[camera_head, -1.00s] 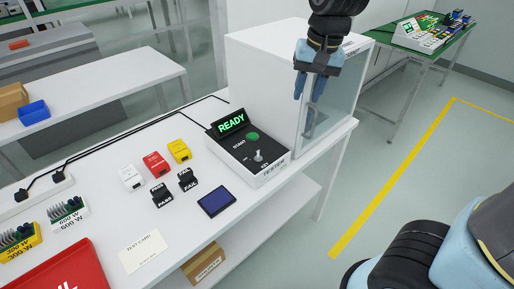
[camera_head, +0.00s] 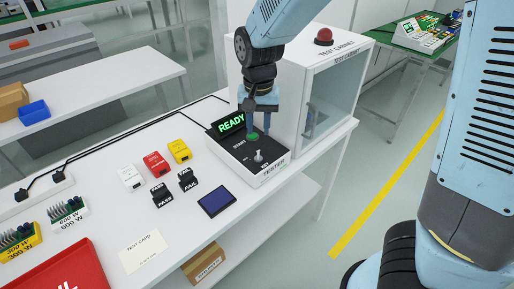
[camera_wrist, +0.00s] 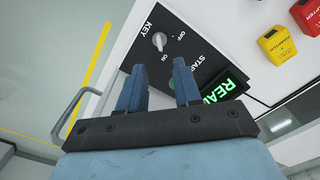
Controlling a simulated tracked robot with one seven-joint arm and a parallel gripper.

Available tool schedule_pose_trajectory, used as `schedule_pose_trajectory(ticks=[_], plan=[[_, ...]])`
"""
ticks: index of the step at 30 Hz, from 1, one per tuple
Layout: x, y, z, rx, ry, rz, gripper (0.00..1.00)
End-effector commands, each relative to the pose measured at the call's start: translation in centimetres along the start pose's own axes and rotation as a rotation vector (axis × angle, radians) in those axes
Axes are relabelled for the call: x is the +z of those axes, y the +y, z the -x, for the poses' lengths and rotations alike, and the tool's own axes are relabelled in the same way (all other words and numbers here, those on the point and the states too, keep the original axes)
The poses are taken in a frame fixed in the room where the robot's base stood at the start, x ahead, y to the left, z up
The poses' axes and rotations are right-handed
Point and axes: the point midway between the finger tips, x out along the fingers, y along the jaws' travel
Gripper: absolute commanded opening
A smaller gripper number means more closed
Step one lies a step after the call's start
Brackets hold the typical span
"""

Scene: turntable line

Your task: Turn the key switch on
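The tester panel (camera_head: 222,152) is a black-topped box with a lit green READY display (camera_head: 231,122). Its silver key switch (camera_head: 258,156) stands near the front; it also shows in the wrist view (camera_wrist: 159,41), beside ON and OFF labels. I cannot tell which label the key points to. A green START button (camera_head: 252,136) sits behind the key. My gripper (camera_head: 259,127) is above the panel near the button, behind the key. In the wrist view, my gripper (camera_wrist: 160,70) has its two blue fingers apart with nothing between them. The START button is partly hidden by a finger there.
A white cabinet (camera_head: 282,78) with a glass door and red lamp stands right behind the panel. White, red and yellow adapters (camera_head: 155,164), black blocks (camera_head: 162,195) and a dark blue pad (camera_head: 217,201) lie left. A red tray (camera_head: 75,268) is at front left.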

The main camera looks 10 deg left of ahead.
Motion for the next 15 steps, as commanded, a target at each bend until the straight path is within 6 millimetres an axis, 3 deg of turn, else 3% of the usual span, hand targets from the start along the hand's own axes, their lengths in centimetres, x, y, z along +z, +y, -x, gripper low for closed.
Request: schedule_pose_trajectory(ticks=[9,15], plan=[[0.0,0.1,-5.5,0.004,-0.002,-0.001,0.33],[0.0,0.1,-7.6,0.001,-0.002,-0.002,0.33]])
